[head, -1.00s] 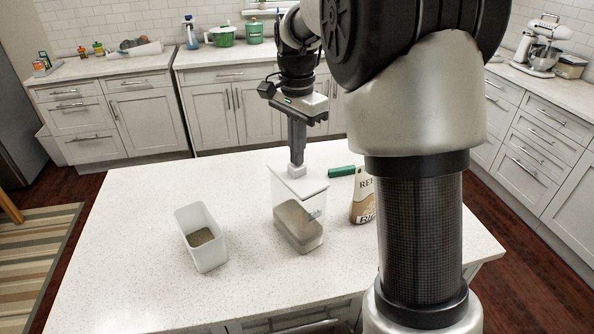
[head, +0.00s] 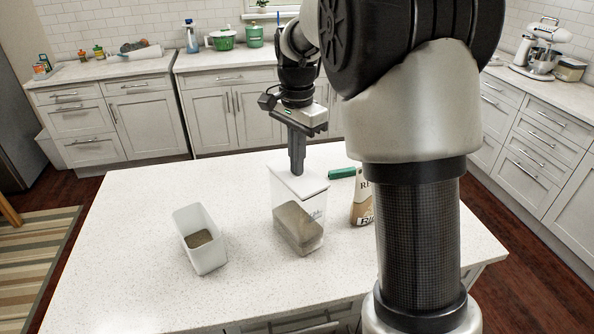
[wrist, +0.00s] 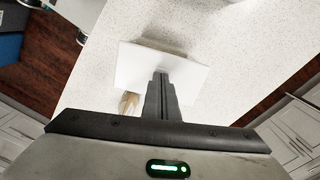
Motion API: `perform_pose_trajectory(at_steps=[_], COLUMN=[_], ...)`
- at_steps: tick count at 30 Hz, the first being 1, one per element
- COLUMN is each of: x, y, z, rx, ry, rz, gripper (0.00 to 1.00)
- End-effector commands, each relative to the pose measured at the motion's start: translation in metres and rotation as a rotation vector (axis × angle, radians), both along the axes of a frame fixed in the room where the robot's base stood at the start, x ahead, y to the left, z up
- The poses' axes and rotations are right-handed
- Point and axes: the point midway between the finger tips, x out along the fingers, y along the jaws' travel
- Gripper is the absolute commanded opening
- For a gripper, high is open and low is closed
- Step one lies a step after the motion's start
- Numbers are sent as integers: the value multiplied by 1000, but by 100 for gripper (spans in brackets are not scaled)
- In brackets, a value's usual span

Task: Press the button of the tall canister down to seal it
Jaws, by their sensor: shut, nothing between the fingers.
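The tall canister (head: 299,228) stands upright on the island, with clear walls, grainy contents in its lower part and a flat white lid (head: 314,184). My gripper (head: 297,172) is shut and empty, pointing down with its fingertips at the middle of the lid. The button is not visible; the fingertips cover its place and appear level with the lid top. In the wrist view the closed fingers (wrist: 161,77) reach over the white lid (wrist: 133,66).
An open white bin (head: 187,228) with grainy contents stands left of the canister. A brown and white bag (head: 361,207) and a green object (head: 341,173) are close on its right. The island top (head: 125,225) is clear at the left.

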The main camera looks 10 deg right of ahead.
Motion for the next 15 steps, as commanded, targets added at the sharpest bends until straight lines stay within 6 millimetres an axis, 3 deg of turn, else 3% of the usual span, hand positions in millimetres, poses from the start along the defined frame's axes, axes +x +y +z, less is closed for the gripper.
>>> perform_pose_trajectory(at_steps=[15], x=[0], y=[0], z=[39], rx=[0], ry=[1], rz=[0], gripper=[0])
